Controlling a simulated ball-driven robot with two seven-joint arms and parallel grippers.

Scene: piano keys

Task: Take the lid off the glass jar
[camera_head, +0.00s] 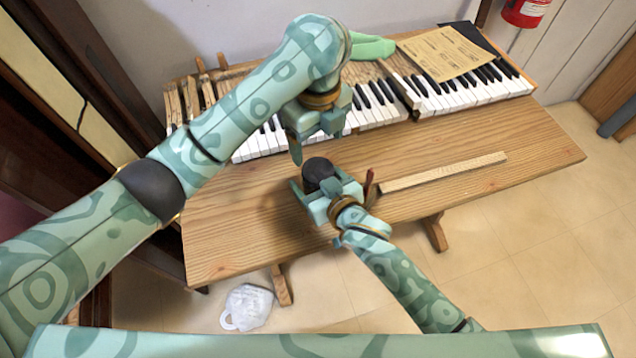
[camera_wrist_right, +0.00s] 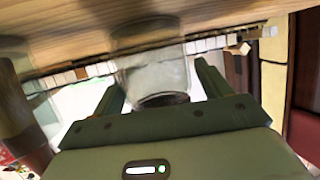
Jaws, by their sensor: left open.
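The glass jar (camera_wrist_right: 155,72) shows clear between the fingers of my right gripper (camera_wrist_right: 158,80) in the wrist view, which looks upside down with the table at the top. In the head view its dark round lid (camera_head: 319,172) shows at the right gripper (camera_head: 322,186), and the glass below is hidden. The right fingers stand on both sides of the jar and appear closed on it. My left gripper (camera_head: 312,145) is open and empty, just above and behind the lid, pointing down. One of its fingers is partly hidden.
The jar is at the wooden table (camera_head: 440,160). Piano keys (camera_head: 385,105) run along its back, with a paper sheet (camera_head: 440,52) and a green object (camera_head: 372,48) behind. Table space at left is clear.

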